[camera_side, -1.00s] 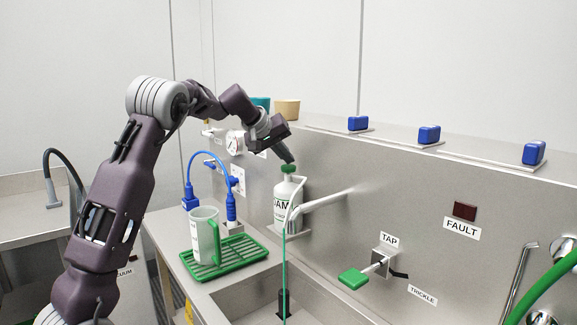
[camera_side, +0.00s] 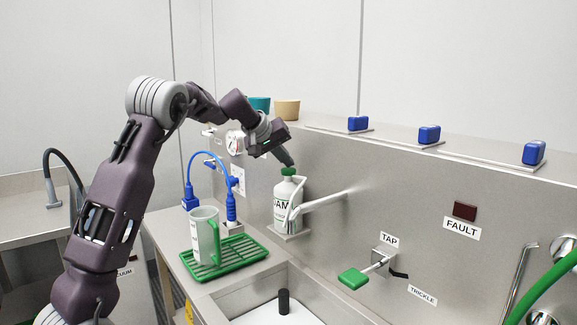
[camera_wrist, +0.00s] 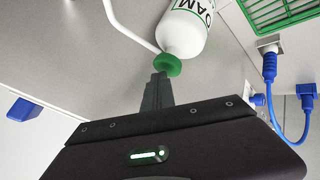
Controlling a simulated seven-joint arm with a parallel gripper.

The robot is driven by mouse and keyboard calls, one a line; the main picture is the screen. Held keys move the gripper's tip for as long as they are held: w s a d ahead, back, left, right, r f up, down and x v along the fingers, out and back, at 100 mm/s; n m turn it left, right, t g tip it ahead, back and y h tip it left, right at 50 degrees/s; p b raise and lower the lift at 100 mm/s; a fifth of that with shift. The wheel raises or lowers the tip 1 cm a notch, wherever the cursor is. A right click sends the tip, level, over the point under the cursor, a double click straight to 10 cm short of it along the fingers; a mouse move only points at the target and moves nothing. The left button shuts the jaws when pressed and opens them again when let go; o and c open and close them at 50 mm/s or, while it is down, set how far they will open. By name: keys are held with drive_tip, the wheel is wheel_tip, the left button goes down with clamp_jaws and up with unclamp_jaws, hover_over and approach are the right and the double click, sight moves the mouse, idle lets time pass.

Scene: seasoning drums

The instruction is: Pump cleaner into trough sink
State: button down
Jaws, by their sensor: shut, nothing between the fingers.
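The white cleaner bottle (camera_side: 287,212) with a green pump head (camera_side: 288,171) stands upright on a small ledge by the steel back wall; its label is partly readable. My gripper (camera_side: 289,161) is shut and empty, pointing down with its fingertips at the top of the pump head. In the wrist view the shut fingers (camera_wrist: 158,82) meet the green head (camera_wrist: 168,65), and the white bottle (camera_wrist: 184,32) lies beyond. The trough sink (camera_side: 225,296) is at the bottom centre, with a white layer (camera_side: 262,314) across its floor around a black upright plug (camera_side: 284,301).
A clear jug (camera_side: 203,238) stands on a green drip rack (camera_side: 232,262) left of the bottle. Blue hose (camera_side: 210,155) arches behind the jug.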

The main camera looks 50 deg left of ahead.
sight(286, 170)
drive_tip(key=shift+r, duration=1.25)
drive_tip(key=shift+r, duration=0.1)
wheel_tip(286, 170, up, 5)
drive_tip(key=shift+f, duration=0.1)
drive_tip(key=shift+d, duration=0.1)
idle(0.4)
